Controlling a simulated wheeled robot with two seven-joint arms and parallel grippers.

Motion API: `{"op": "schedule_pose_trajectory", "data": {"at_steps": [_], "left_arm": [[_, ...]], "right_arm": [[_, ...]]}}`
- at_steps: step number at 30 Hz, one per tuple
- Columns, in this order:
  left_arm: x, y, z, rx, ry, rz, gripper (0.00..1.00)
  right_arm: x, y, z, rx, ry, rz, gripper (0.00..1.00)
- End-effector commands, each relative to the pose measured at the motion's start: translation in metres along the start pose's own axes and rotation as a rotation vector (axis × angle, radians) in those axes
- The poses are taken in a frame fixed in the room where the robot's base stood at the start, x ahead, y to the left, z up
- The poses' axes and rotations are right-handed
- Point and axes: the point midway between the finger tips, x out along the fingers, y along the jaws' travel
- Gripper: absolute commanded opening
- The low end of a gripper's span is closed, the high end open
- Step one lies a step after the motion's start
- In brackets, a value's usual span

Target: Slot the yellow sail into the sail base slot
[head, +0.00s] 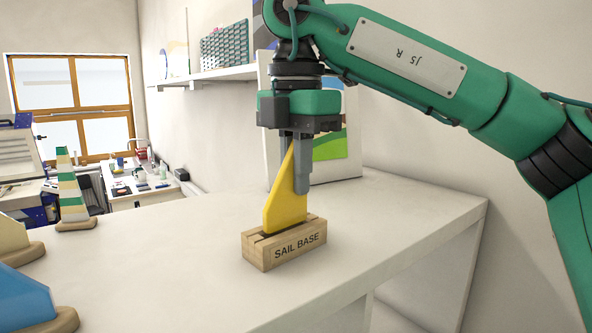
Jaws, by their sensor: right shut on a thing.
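The yellow sail (282,203) stands upright between the fingers of my right gripper (294,172), which is shut on its upper part. The sail's lower edge meets the top of the wooden sail base (285,250), a block marked "SAIL BASE". The bottom edge is at the dark slot (262,234) along the block's top; I cannot tell how deep it sits. The sail base rests on the white counter. My left gripper is not in view.
A striped green sail (70,185) on a wooden base, a cream sail (12,236) and a blue sail (22,298) stand at the left of the white counter (170,255). A picture panel (335,145) leans behind the gripper. The counter right of the sail base is clear.

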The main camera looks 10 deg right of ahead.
Motion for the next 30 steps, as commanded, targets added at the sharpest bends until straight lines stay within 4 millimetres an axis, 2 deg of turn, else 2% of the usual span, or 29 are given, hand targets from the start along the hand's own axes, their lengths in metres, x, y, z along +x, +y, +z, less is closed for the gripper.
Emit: {"op": "schedule_pose_trajectory", "data": {"at_steps": [30], "left_arm": [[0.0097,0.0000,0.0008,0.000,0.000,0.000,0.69]], "right_arm": [[0.0071,-0.0001,0.0001,0.000,0.000,0.000,0.00]]}}
